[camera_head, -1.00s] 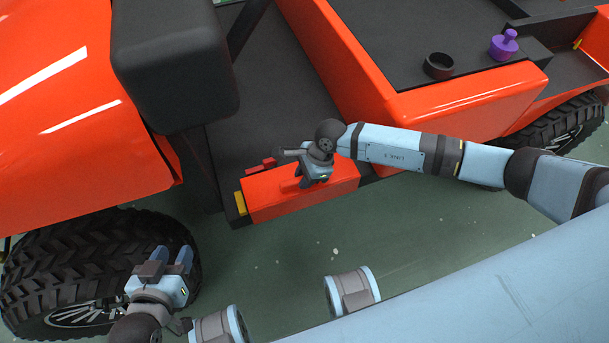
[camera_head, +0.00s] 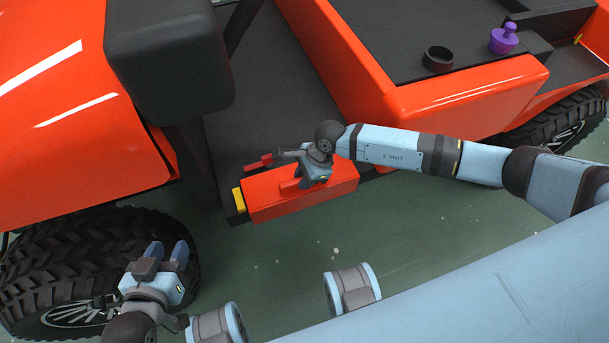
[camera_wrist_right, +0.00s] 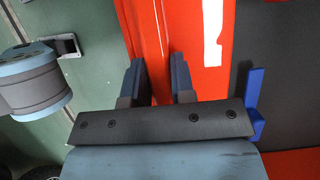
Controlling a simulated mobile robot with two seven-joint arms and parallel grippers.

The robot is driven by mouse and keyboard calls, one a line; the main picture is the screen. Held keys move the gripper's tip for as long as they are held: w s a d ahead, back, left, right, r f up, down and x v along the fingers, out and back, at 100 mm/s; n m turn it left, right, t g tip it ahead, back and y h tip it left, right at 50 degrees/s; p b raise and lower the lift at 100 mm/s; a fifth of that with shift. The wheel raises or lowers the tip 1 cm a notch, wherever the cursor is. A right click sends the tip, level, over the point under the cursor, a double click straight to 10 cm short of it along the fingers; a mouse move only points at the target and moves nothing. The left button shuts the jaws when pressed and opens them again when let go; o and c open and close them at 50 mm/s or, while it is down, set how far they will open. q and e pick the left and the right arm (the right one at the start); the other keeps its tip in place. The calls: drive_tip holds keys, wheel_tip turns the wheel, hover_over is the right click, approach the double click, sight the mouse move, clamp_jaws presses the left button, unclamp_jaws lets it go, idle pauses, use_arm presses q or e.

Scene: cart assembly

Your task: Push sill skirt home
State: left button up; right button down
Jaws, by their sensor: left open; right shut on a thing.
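The sill skirt (camera_head: 265,197) is a red panel along the cart's dark side sill, below the open footwell. My right gripper (camera_head: 303,184) is over the skirt and shut on its raised red rib. In the right wrist view, the two fingers of my right gripper (camera_wrist_right: 158,82) stand on either side of this rib on the red skirt (camera_wrist_right: 188,35). My left gripper (camera_head: 168,252) is open and empty, in front of the front wheel and apart from the skirt. I cannot tell whether a gap remains behind the skirt.
A yellow block (camera_head: 238,199) sits at the skirt's left end, with a small red piece (camera_head: 258,162) behind it. A blue piece (camera_wrist_right: 255,100) shows in the wrist view. A black ring (camera_head: 438,59) and purple knob (camera_head: 503,39) stand on the deck. Green floor (camera_head: 290,255) lies clear in front.

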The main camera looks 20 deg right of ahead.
use_arm(q)
drive_tip(key=shift+s+d+f, duration=0.1)
drive_tip(key=shift+d+f, duration=0.05)
drive_tip(key=shift+f, duration=0.65)
drive_tip(key=shift+s+d+f, duration=0.1)
drive_tip(key=shift+d+f, duration=0.05)
drive_tip(key=shift+f, duration=0.65)
use_arm(e)
drive_tip(key=shift+f, duration=0.55)
use_arm(q)
drive_tip(key=shift+r, duration=0.15)
use_arm(e)
drive_tip(key=shift+r, duration=0.2)
use_arm(q)
drive_tip(key=shift+w+r+p, duration=0.15)
drive_tip(key=shift+r+p, duration=0.5)
drive_tip(key=shift+p, duration=0.35)
use_arm(e)
drive_tip(key=shift+w+r, duration=0.15)
drive_tip(key=shift+r, duration=0.85)
use_arm(q)
drive_tip(key=shift+a+g, duration=0.1)
drive_tip(key=shift+g, duration=0.2)
drive_tip(key=shift+w+a+r, duration=0.1)
drive_tip(key=shift+w+r, duration=0.1)
drive_tip(key=shift+r, duration=0.35)
use_arm(e)
drive_tip(key=shift+a+r, duration=0.1)
